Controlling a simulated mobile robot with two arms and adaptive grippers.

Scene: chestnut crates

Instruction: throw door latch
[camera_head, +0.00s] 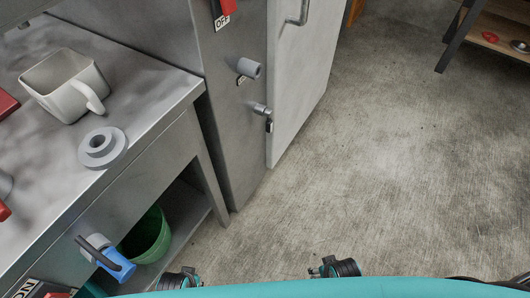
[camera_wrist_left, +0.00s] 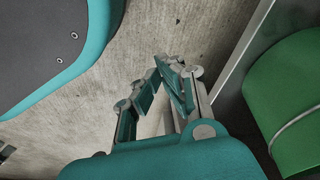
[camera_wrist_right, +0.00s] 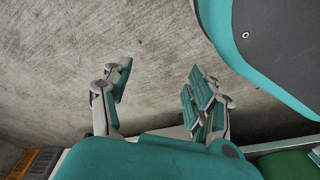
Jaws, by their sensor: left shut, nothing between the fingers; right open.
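A grey metal door (camera_head: 303,75) stands at the side of a tall grey cabinet (camera_head: 228,110). A small metal latch-like fitting (camera_head: 262,109) with a dark tag below it sits at the door's left edge. I cannot tell its latch position. My right gripper (camera_head: 322,270) is low at the bottom of the head view, well below the door. In the right wrist view it is open and empty (camera_wrist_right: 160,80). My left gripper (camera_head: 170,282) is partly cut off at the bottom; its fingers meet with nothing between them in the left wrist view (camera_wrist_left: 165,72). Neither touches the latch.
A metal bench (camera_head: 150,80) at left carries a white mug (camera_head: 66,88) and a grey ring-shaped part (camera_head: 102,148). A green bucket (camera_head: 148,238) stands on its lower shelf. A grey knob (camera_head: 249,68) projects above the latch. Concrete floor (camera_head: 400,180) at right is clear.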

